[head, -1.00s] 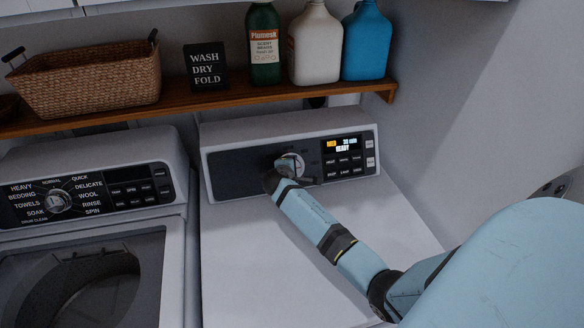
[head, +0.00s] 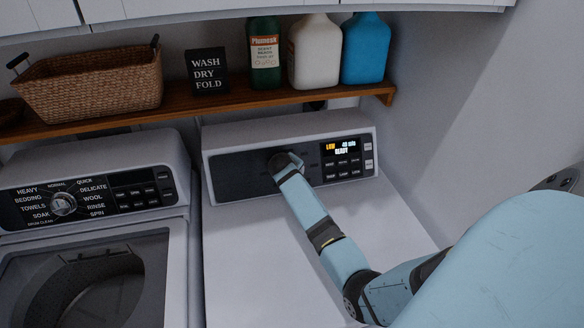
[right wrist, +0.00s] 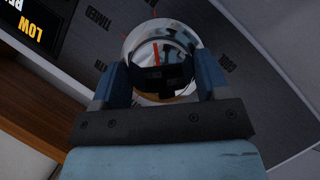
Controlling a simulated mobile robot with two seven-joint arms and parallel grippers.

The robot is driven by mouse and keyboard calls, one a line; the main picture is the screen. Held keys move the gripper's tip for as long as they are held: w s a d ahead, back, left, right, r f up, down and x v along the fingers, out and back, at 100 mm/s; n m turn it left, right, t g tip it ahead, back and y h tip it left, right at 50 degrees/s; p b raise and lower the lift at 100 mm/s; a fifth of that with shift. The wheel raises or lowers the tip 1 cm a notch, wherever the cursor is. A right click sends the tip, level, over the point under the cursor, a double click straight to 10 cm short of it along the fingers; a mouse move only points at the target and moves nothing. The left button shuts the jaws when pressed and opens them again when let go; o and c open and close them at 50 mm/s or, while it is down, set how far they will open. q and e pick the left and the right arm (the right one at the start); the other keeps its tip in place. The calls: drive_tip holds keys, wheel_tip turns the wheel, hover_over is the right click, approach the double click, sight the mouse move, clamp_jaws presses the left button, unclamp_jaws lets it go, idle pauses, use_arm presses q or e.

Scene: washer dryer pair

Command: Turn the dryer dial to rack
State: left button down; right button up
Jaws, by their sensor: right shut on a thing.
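The dryer dial (right wrist: 160,42) is a round, shiny silver knob in the right wrist view, with a red line pointing toward the top of that picture. My right gripper (right wrist: 160,72) has a finger on each side of the dial and is shut on it. In the head view my right gripper (head: 286,163) covers most of the dial on the dryer panel (head: 235,172). The dryer display (head: 342,146) shows LOW and READY. My left gripper is not in view.
The washer (head: 180,265) stands left of the dryer (head: 250,260). A wooden shelf (head: 220,101) above holds a basket (head: 90,82), a sign (head: 208,72) and bottles (head: 315,50). The dryer top is clear except for my arm above it.

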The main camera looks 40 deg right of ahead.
idle(0.4)
drive_tip(key=o, duration=0.9)
drive_tip(key=b+v, duration=0.2)
drive_tip(key=v, duration=1.1)
drive_tip(key=shift+s+a+r, duration=0.15)
drive_tip(key=shift+r, duration=0.25)
drive_tip(key=shift+a+f, duration=0.1)
